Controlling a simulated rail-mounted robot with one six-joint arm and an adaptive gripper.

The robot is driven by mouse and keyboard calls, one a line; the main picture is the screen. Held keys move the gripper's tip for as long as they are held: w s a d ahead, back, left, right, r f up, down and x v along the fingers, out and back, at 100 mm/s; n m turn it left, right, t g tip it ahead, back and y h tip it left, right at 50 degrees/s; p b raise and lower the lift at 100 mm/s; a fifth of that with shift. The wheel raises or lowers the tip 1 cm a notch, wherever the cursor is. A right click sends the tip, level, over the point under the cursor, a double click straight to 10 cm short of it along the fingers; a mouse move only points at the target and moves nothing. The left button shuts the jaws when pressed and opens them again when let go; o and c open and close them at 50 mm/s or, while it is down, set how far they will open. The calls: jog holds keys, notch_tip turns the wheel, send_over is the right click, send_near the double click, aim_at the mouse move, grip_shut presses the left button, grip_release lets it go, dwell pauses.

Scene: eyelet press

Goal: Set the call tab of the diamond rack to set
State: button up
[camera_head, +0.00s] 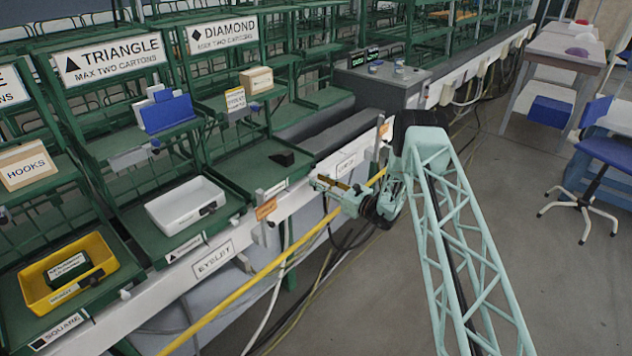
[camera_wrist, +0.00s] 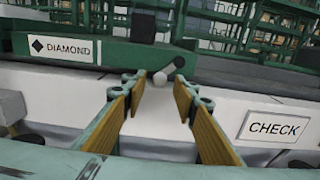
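My gripper (camera_wrist: 158,88) is open in the wrist view, its two brown-padded fingers well apart and nothing held between them. It also shows in the head view (camera_head: 322,186), in front of the bench edge. The diamond rack's front label (camera_wrist: 66,49) is left of the fingers in the wrist view. In the head view the diamond rack's sign (camera_head: 223,35) is at the top.
A CHECK sign (camera_wrist: 275,127) is on the white bench front to the right. The triangle rack's white tray (camera_head: 185,206) and a yellow tray (camera_head: 68,272) lie left. A yellow rail (camera_head: 275,262) runs below the bench. Open floor lies right of my arm.

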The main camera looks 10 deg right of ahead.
jog(key=shift+x, duration=0.9)
jog(key=shift+c, duration=0.9)
jog(key=c, duration=0.7)
